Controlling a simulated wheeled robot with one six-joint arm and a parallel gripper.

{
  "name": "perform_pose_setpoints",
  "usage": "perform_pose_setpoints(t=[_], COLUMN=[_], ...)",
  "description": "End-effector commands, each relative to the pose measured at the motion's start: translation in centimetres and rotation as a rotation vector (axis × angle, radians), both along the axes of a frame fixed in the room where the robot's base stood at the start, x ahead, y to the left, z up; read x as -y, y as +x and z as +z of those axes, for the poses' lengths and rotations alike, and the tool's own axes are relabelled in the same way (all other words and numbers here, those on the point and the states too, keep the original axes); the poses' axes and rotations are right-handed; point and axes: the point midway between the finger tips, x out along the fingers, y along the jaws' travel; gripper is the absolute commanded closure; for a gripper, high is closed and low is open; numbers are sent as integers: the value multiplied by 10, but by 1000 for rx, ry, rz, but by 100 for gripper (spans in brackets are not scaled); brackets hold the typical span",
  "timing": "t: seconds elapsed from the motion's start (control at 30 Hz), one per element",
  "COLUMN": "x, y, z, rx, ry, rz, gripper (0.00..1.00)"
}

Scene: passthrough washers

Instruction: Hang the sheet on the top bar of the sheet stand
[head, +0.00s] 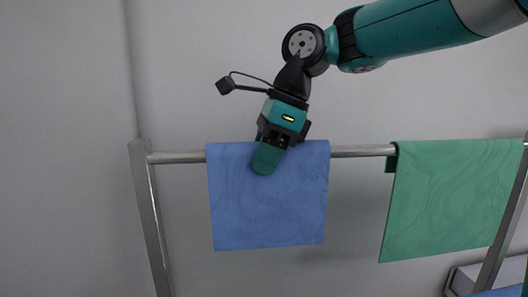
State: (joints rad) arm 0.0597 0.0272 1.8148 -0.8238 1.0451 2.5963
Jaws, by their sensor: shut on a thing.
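A blue sheet (245,210) lies against the top bar (352,151) of the sheet stand, left of the middle, and hangs down flat in front of it. My gripper (265,165) points down at the sheet's upper edge and is shut on the sheet there. The teal fingers cover a small part of the cloth. Whether the sheet also folds over behind the bar is hidden. A green sheet (450,195) hangs over the same bar at the right, with a bit of its back side showing at its left edge.
The stand's left post (150,215) and right post (508,225) are metal and lean slightly. A short stretch of bare bar separates the two sheets. A pale box-like object (488,272) sits at the lower right. A plain grey wall is behind.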

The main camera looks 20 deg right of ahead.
Motion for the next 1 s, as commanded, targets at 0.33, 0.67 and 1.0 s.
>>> perform_pose_setpoints(t=[0.33,0.67,1.0], x=[0,0,14], y=[0,0,-3], z=[-1,-1,36], rx=[1,1,3], ry=[0,0,1], rz=[0,0,-3], gripper=[95,31,31])
